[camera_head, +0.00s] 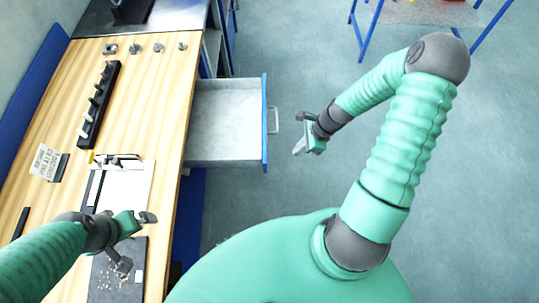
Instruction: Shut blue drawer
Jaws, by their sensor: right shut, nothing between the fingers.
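The blue drawer (265,152) stands pulled out to the right from under the wooden workbench. Its blue front carries a grey handle (273,120), and its pale inside (225,115) looks empty. My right gripper (298,148) is shut and empty, a little to the right of the drawer front, near the handle and apart from it. My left gripper (135,240) is over the near part of the bench, above a dark mat; its two fingers are spread apart with nothing visible between them.
The wooden workbench (60,180) holds a black rack (98,105), several small metal parts, a sign (45,160) and a white board (135,185). A blue-legged table (420,12) stands at the top right. The floor (310,70) right of the drawer is clear.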

